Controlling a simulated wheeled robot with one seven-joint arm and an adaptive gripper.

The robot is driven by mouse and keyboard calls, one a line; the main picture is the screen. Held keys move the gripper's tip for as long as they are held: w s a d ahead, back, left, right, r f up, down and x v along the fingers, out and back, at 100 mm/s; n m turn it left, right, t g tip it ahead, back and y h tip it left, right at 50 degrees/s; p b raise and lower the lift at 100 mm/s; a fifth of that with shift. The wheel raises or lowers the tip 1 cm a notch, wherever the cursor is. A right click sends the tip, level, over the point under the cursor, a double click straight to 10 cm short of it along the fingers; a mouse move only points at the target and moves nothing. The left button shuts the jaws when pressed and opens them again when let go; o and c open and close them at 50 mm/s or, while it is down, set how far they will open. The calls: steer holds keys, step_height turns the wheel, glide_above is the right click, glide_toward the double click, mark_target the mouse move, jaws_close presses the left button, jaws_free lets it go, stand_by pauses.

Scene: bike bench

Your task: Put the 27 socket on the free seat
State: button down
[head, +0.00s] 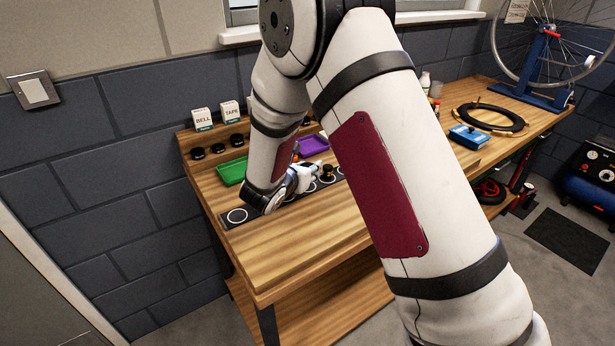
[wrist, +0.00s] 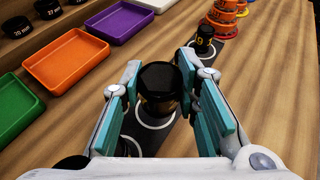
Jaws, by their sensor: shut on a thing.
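My gripper (wrist: 160,88) is shut on a dark socket (wrist: 160,78), with a teal pad on each side of it. I cannot read a number on this socket. It is upright over a white ring seat (wrist: 153,119) on the black strip; I cannot tell whether it touches the strip. Another ring seat (wrist: 129,146) shows partly, nearer my palm. A second black socket (wrist: 204,40) with a yellow mark ending in 9 stands farther along the strip. In the head view my gripper (head: 316,178) is low over the bench, and an empty ring seat (head: 237,215) shows at the strip's left end.
Green (wrist: 16,105), orange (wrist: 66,58) and purple (wrist: 116,22) trays lie left of the strip. Several black round pieces (wrist: 46,8) sit on the ledge behind. Orange and red stacked pieces (wrist: 221,18) stand beyond the second socket. The bench front (head: 300,240) is clear.

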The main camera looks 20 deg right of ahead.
steer(key=shift+w+d, duration=0.1)
steer(key=shift+w, duration=0.15)
steer(key=shift+w+f, duration=0.15)
steer(key=shift+f, duration=0.75)
steer(key=shift+w+f, duration=0.15)
steer(key=shift+f, duration=0.75)
steer(key=shift+f, duration=0.1)
steer(key=shift+f, duration=0.1)
steer(key=c, duration=1.2)
jaws_free()
